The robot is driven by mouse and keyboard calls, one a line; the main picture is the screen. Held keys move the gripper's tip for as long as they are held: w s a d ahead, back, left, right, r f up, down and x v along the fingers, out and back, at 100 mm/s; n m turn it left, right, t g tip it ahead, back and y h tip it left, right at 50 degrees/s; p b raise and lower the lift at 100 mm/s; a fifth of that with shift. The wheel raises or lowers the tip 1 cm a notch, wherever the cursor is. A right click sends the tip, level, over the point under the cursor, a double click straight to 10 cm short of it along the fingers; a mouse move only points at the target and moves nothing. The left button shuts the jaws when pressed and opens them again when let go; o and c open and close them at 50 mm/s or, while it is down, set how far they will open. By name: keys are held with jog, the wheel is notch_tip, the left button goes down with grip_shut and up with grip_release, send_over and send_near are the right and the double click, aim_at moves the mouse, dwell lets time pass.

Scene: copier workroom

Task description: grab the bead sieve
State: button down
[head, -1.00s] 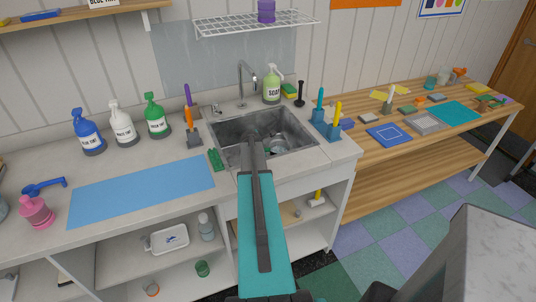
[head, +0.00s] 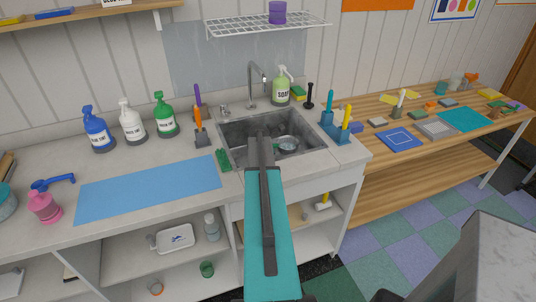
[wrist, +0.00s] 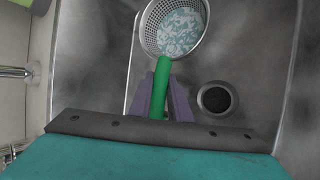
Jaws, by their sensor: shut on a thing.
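The bead sieve (wrist: 151,28) is a round, perforated metal bowl with a green handle, and pale blue and white speckles show in it. In the wrist view, my gripper (wrist: 163,88) is shut on the green handle, one purple finger on each side. The bowl lies beyond the fingertips. In the head view, the sieve (head: 287,145) shows inside the metal sink (head: 232,127), to the right of my arm, which hides its handle and my fingers. I cannot tell whether the bowl touches the sink floor.
The sink drain (wrist: 215,98) is right of the handle in the wrist view. A faucet (head: 254,85) and soap bottle (head: 282,90) stand behind the sink. A tool holder (head: 341,128) is to its right, a green brush (head: 223,160) to its left. The blue mat (head: 150,188) is clear.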

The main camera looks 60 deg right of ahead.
jog(key=shift+r+b, duration=0.7)
jog(key=shift+r, duration=2.6)
